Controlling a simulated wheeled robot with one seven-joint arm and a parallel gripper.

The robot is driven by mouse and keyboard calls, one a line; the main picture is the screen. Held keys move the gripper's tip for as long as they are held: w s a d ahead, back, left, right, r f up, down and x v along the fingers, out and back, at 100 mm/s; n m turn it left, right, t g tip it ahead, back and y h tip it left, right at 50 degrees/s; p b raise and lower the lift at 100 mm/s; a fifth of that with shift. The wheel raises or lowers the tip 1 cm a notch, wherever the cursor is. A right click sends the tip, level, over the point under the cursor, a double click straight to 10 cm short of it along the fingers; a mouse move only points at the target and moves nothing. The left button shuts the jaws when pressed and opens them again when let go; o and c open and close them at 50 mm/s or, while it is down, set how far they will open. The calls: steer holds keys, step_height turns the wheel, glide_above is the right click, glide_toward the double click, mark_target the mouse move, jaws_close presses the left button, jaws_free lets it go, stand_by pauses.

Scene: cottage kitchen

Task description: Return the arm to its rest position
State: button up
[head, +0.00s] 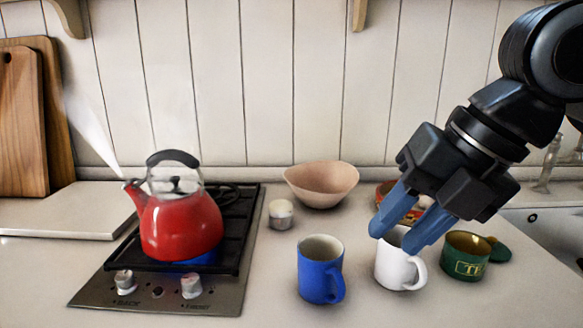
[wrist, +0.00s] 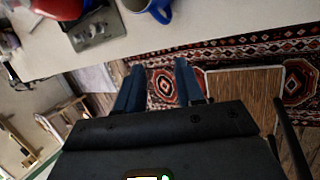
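My gripper (head: 395,237) is raised at the right of the head view, its two blue fingers pointing down and left. The fingers are apart with nothing between them. In the head view they overlap the rim of a white mug (head: 400,270), but the wrist view shows the fingers (wrist: 158,68) against the floor and rug, beyond the counter's front edge. No contact with the mug shows. My arm comes in from the upper right corner.
A blue mug (head: 320,270), a green tin (head: 465,262), a pinkish bowl (head: 321,184) and a small pale cup (head: 281,214) stand on the counter (head: 250,290). A steaming red kettle (head: 181,225) sits on the lit stove (head: 165,290). A patterned rug (wrist: 225,58) covers the floor.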

steer(key=w+a+r+m+t+y, duration=0.2)
steer(key=a+m+t+y, duration=0.5)
steer(key=a+m+y, duration=0.4)
steer(key=s+d+f+m+t+h, duration=0.4)
steer(key=s+d+f+m+h, duration=0.15)
steer(key=f+m, duration=0.5)
steer(key=s+d+f+m+t+h, duration=0.35)
steer(key=s+f+m+h, duration=0.3)
steer(key=f+m, duration=0.35)
steer(key=s+d+f+m+g+h, duration=0.1)
steer(key=s+d, duration=0.4)
steer(key=s, duration=0.7)
steer(key=s+d+f+m+g+h, duration=0.1)
steer(key=s+d, duration=0.5)
steer(key=s, duration=0.6)
steer(key=shift+f+m+h, duration=0.35)
steer(key=shift+f+h, duration=0.45)
steer(key=shift+f, duration=0.1)
